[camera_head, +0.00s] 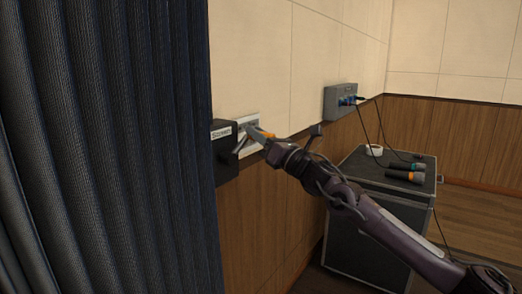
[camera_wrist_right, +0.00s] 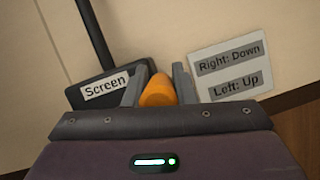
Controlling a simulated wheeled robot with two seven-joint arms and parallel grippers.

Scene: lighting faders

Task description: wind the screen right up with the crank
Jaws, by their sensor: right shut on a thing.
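A dark winch box (camera_head: 224,168) with a "Screen" label is fixed to the wall just right of the curtain. It also shows in the wrist view, at upper left (camera_wrist_right: 75,98). My right gripper (camera_head: 257,137) is in front of the box and is shut on the orange crank handle (camera_wrist_right: 158,91). The handle sits between both fingers in the wrist view. The crank arm is mostly hidden by the gripper. A white sign (camera_wrist_right: 230,70) beside the box reads "Right: Down" and "Left: Up". The screen itself and my left gripper are out of view.
A dark curtain (camera_head: 100,150) fills the left side. A grey wall box (camera_head: 341,101) with blue plugs and hanging cables is further along the wall. Below it stands a black case (camera_head: 365,225) with a tape roll (camera_head: 374,150) and microphones (camera_head: 404,176) on top.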

